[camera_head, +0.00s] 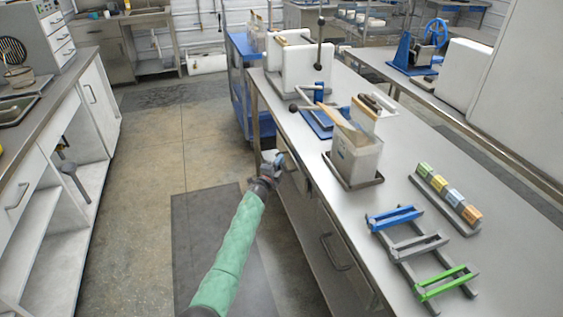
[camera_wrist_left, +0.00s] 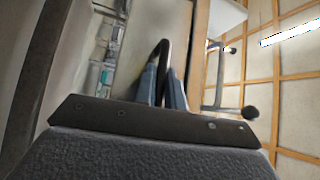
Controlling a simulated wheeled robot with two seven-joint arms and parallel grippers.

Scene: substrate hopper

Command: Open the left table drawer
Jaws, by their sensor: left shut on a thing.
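The left table drawer (camera_head: 297,176) is in the side of the long steel-topped table, just under its edge. My left gripper (camera_head: 271,158) reaches it from the aisle, and its arm in a green sleeve covers part of the view. In the left wrist view the blue-grey fingers (camera_wrist_left: 163,88) are shut on the dark curved drawer handle (camera_wrist_left: 163,48), which stands out from a pale front (camera_wrist_left: 145,22). I see no clear gap at the drawer, and its inside is hidden. My right gripper is not in view.
Another front with a handle (camera_head: 336,254) is in the same table, nearer me. On the tabletop stand a container on a tray (camera_head: 354,160), coloured blocks (camera_head: 448,193) and a rack (camera_head: 418,244). The aisle floor (camera_head: 165,150) is clear between table and left counter (camera_head: 55,110).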

